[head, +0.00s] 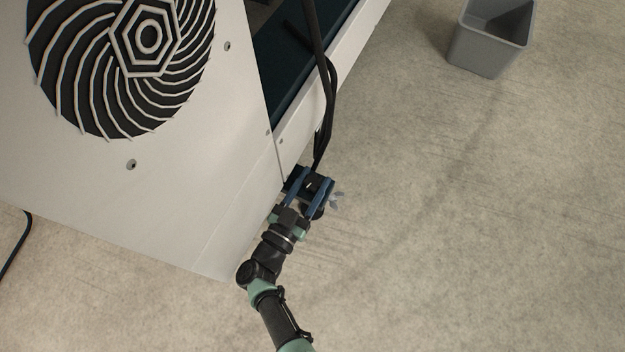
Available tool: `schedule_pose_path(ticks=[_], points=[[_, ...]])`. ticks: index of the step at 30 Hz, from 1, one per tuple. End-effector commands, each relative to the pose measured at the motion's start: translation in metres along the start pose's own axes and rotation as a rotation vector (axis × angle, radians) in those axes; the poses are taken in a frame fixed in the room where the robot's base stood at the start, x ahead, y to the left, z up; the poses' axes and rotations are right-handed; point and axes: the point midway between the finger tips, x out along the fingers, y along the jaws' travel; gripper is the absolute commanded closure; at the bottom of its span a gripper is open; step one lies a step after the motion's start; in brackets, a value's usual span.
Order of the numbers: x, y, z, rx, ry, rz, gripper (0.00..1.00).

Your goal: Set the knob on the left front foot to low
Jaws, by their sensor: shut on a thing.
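My gripper (312,190) is at the lower right corner of the big pale machine (200,200), low down by its foot. Its two blue fingers are shut on a small dark part, which I take to be the knob (311,185) of the foot. The fingers and wrist hide most of the knob, so its setting cannot be read. A dark piece, probably part of the foot, shows around the fingers.
A large fan grille (125,50) fills the machine's upper left side. Black cables (325,115) hang down just beyond my gripper. A grey bin (492,38) stands at the upper right. The concrete floor to the right is clear. Another cable (18,248) lies at the left edge.

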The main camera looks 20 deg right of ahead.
Motion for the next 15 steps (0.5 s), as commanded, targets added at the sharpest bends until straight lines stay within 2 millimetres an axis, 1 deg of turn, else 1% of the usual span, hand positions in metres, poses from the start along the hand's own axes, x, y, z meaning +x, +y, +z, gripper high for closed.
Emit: schedule_pose_path(ticks=[5,6,10,11,15], points=[[-0.0026,0.0012,0.0016,-0.003,-0.002,-0.001,1.0],[-0.0026,0.0011,0.0016,-0.003,-0.002,-0.001,0.48],[-0.0019,0.0008,0.0012,-0.002,-0.001,-0.001,0.24],[-0.0017,0.0007,0.001,-0.001,-0.001,-0.001,0.21],[-0.0011,0.0004,0.0005,0.0,-0.001,-0.001,0.21]])
